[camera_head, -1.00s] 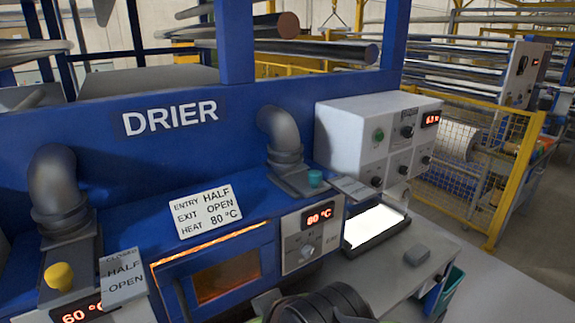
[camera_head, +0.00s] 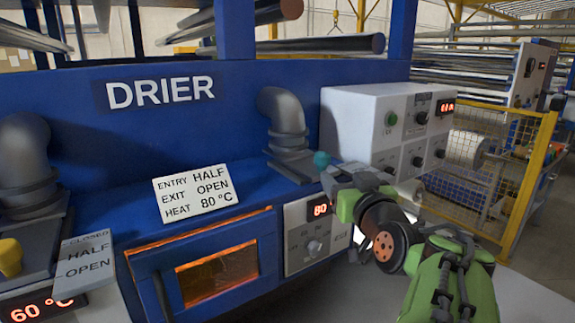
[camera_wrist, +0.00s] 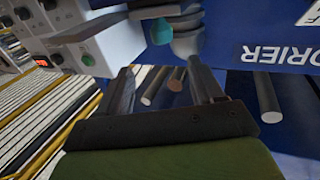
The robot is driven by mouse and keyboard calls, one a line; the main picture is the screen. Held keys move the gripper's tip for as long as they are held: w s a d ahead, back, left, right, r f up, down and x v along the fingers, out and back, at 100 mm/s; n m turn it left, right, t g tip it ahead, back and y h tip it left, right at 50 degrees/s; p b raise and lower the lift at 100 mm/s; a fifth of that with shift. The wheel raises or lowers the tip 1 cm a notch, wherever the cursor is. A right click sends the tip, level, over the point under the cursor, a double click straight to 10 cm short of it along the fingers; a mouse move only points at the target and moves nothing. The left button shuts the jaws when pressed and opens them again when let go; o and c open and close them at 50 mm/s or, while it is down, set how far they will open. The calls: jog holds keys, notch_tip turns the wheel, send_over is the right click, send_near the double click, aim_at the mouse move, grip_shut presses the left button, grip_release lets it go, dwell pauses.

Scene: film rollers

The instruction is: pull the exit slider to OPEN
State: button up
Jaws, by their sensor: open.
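The exit slider's teal knob (camera_head: 321,160) stands on the blue drier top, beside the right grey pipe. My gripper (camera_head: 336,178) is just to the right of the knob in the head view, and my arm hides the slider's label plate. In the wrist view the teal knob (camera_wrist: 161,31) shows beyond my two open fingers (camera_wrist: 160,64), roughly in line with the gap between them. The gripper is empty. I cannot tell whether a finger touches the knob. The slider's position mark is hidden.
A card (camera_head: 197,193) reads ENTRY HALF, EXIT OPEN, HEAT 80 °C. The grey elbow pipe (camera_head: 285,118) stands close left of the knob. A white control box (camera_head: 375,125) rises behind my gripper. The yellow entry knob (camera_head: 10,257) sits far left beside its label (camera_head: 85,264).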

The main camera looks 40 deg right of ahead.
jog(key=p+x, duration=0.3)
jog(key=x, duration=1.2)
jog(key=shift+w+r, duration=0.15)
jog(key=shift+w, duration=0.2)
